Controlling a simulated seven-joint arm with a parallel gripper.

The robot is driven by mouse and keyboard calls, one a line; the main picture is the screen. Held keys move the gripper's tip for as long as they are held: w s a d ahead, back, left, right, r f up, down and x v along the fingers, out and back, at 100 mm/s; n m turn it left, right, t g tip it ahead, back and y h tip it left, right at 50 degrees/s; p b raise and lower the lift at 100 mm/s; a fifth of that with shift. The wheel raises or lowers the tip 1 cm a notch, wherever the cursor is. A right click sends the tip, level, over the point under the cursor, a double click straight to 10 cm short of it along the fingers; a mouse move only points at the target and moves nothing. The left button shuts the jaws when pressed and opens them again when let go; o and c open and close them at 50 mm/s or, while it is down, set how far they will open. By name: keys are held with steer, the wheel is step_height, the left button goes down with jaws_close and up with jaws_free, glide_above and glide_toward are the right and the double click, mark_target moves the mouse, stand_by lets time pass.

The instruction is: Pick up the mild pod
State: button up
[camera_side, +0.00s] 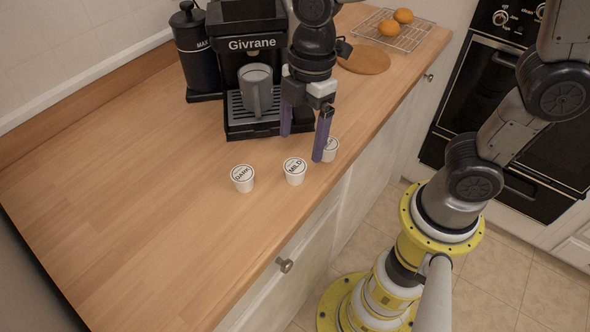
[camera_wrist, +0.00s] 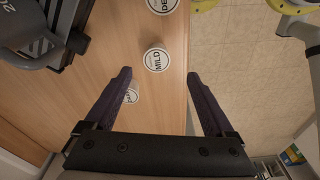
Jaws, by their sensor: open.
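The mild pod (camera_side: 294,171) is a small white cup with a round lid marked MILD, standing upright on the wooden counter near its front edge. In the wrist view the mild pod (camera_wrist: 157,61) lies just beyond my fingertips, between their lines. My gripper (camera_side: 302,147) is open and empty, its two purple fingers pointing down beside the coffee machine. In the wrist view my gripper (camera_wrist: 159,75) has its fingers spread wide. The fingers are apart from the mild pod.
Another pod (camera_side: 243,178) stands left of the mild one; its label is hard to read. A third pod (camera_side: 331,150) is partly hidden behind a finger. The black coffee machine (camera_side: 249,44) holds a grey mug (camera_side: 256,88). The counter (camera_side: 120,190) at left is clear.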

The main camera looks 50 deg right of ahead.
mark_target(295, 166)
steer(key=shift+w+a+f, duration=0.1)
steer(key=shift+f, duration=0.95)
steer(key=shift+w+a+f, duration=0.15)
steer(key=shift+f, duration=0.95)
steer(key=shift+w+a+f, duration=0.1)
steer(key=shift+f, duration=0.95)
jaws_close()
steer(key=shift+r, duration=0.1)
